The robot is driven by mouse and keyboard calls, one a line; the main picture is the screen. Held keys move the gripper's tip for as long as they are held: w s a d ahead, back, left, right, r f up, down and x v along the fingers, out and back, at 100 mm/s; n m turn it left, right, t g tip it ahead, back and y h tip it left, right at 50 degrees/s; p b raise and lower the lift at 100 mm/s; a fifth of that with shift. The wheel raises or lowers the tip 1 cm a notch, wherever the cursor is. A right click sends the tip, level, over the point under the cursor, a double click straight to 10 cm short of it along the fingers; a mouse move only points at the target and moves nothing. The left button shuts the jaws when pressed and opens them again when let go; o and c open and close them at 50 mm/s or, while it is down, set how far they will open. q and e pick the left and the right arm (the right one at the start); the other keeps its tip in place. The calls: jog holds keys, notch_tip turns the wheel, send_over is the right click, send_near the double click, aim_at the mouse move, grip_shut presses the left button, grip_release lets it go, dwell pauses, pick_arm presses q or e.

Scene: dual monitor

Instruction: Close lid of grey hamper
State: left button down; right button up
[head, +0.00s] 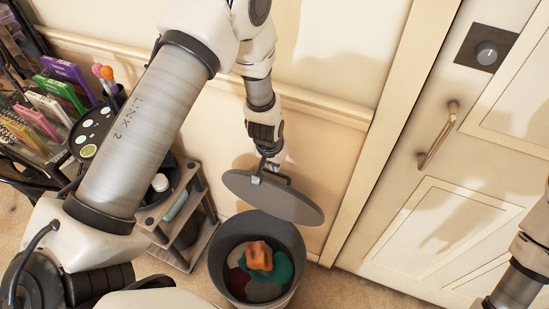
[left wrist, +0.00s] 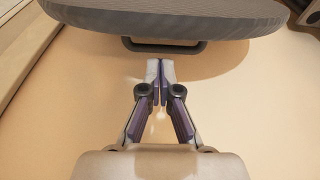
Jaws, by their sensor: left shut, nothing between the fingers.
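The grey hamper (head: 216,262) stands on the floor at the bottom middle of the head view, with colored clothes (head: 262,262) inside. Its round grey lid (head: 290,207) is raised and tilted above the hamper's back side, so the opening is uncovered. In the left wrist view the lid (left wrist: 170,18) fills the top, with a dark bar handle (left wrist: 163,46) on its near edge. My left gripper (head: 272,164) is behind the lid, by the handle. Its fingers (left wrist: 160,72) are shut and empty, just short of the handle; contact cannot be told. My right gripper is out of frame.
A small shelf rack (head: 185,225) stands close to the hamper's left. A cart of books and brushes (head: 60,100) is at far left. The wall is right behind the lid, and a door (head: 430,220) with a handle (head: 438,135) is at right.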

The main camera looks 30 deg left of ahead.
aim_at(275, 193)
pick_arm(q)
jog(key=x, duration=0.4)
jog(key=shift+s+f+b, duration=0.1)
jog(key=shift+s+b, duration=0.2)
jog(key=shift+s, duration=0.1)
dwell(0.6)
